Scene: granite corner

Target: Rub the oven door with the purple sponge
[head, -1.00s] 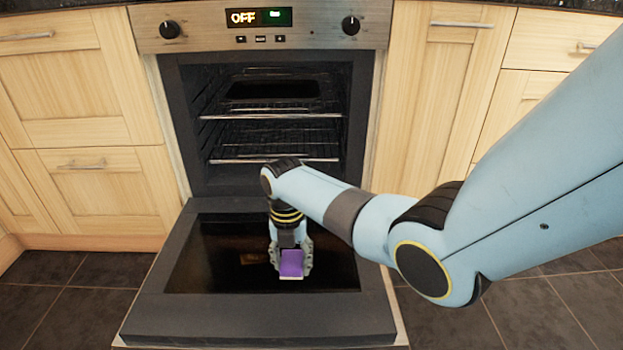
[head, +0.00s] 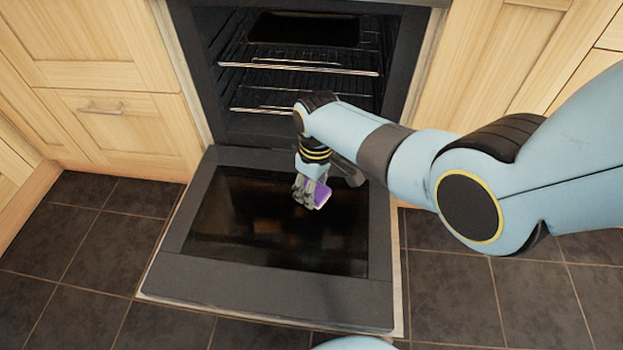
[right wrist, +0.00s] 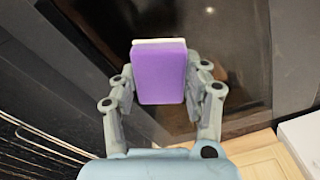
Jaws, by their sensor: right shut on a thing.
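The oven door (head: 265,290) is folded down open, its dark glass panel facing up; it also shows in the right wrist view (right wrist: 250,85). The purple sponge (head: 321,194) has a pale layer along one edge. In the right wrist view the purple sponge (right wrist: 159,75) sits between both fingers. My right gripper (head: 309,193) is shut on the sponge over the glass, right of its middle. I cannot tell whether the sponge touches the glass. My left gripper is not in view.
The oven cavity (head: 300,60) stands open behind the door, with wire racks (head: 300,62) and a dark tray (head: 305,28) inside. Wooden cabinets (head: 120,130) flank it. Dark tiled floor (head: 60,270) lies clear around the door.

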